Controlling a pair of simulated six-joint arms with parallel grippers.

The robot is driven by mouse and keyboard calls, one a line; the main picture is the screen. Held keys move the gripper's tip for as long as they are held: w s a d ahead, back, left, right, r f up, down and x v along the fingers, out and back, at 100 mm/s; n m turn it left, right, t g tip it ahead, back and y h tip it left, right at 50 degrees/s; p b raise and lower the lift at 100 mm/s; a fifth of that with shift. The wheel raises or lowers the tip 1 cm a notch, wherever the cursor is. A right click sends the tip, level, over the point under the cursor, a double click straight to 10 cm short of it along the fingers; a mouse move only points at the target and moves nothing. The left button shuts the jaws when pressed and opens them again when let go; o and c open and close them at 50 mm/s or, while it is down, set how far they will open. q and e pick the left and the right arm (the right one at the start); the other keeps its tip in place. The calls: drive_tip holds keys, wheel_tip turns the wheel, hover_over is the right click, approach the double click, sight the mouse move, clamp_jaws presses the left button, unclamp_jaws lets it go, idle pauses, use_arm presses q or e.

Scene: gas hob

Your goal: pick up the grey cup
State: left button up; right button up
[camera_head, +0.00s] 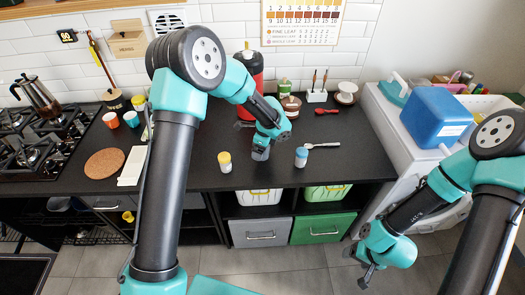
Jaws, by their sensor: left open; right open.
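The grey cup (260,154) stands on the dark counter near its front edge, partly covered from above by my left gripper. My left gripper (263,143) points down right at the cup, with its jaws open. Its fingers are small and blurred here, so I cannot tell whether they touch the cup. My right gripper (367,276) is open and empty, low in front of the counter at the right, far from the cup.
A red flask (250,82) stands behind my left arm. A cork mat (104,163) lies left. Clear counter shows at the right (350,165).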

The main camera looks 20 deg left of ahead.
use_arm(q)
drive_tip(key=shift+c, duration=0.3)
drive_tip(key=c, duration=1)
drive_tip(key=shift+r, duration=0.55)
wheel_tip(320, 180, up, 3)
drive_tip(key=shift+f, duration=0.1)
drive_tip(key=s+d+r, duration=0.1)
drive_tip(key=s+d, duration=0.3)
drive_tip(key=s, duration=1.1)
drive_tip(key=shift+s+d, duration=0.2)
drive_tip(key=shift+w, duration=0.1)
